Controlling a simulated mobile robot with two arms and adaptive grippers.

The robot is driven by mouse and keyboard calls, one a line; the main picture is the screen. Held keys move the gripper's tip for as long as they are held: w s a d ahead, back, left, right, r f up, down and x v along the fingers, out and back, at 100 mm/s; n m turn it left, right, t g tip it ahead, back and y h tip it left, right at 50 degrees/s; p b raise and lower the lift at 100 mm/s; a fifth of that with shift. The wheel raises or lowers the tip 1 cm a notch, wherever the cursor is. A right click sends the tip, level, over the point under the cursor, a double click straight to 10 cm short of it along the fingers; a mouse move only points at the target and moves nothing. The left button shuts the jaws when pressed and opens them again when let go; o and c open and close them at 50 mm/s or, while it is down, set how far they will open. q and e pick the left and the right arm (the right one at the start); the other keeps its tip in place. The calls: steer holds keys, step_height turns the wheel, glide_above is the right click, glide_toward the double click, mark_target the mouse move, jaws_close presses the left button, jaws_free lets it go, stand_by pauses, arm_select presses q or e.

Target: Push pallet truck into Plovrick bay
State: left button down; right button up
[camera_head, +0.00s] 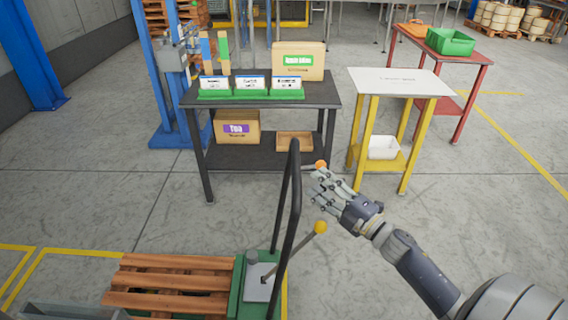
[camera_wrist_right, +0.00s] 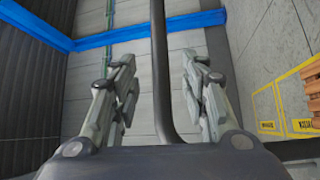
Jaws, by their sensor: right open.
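The pallet truck (camera_head: 257,282) is at the bottom of the head view, with a green body, a black upright handle (camera_head: 290,215) and a yellow-knobbed lever. A wooden pallet (camera_head: 170,285) lies on its left side. My right gripper (camera_head: 318,188) is open, just right of the handle's upper part. In the right wrist view, the dark handle bar (camera_wrist_right: 160,70) runs between the spread fingers of my right gripper (camera_wrist_right: 157,85), with gaps on both sides. I cannot tell which floor marking is the Plovrick bay. My left gripper is not in view.
A dark table (camera_head: 325,92) with boxes and green-based cards stands ahead. A yellow-legged table (camera_head: 400,82) and a red table (camera_head: 470,50) stand to its right. Yellow floor lines (camera_head: 50,252) show at left. Grey floor right of my arm is clear.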

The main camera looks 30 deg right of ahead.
mark_target(295, 165)
steer(key=p+x, duration=0.1)
steer(key=x, duration=0.6)
steer(key=shift+w+r, duration=0.15)
steer(key=shift+w, duration=0.2)
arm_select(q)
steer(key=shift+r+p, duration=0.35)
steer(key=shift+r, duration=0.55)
arm_select(e)
steer(key=shift+x, duration=1)
steer(key=shift+a, duration=0.1)
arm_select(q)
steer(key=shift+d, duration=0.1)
arm_select(e)
jaws_close()
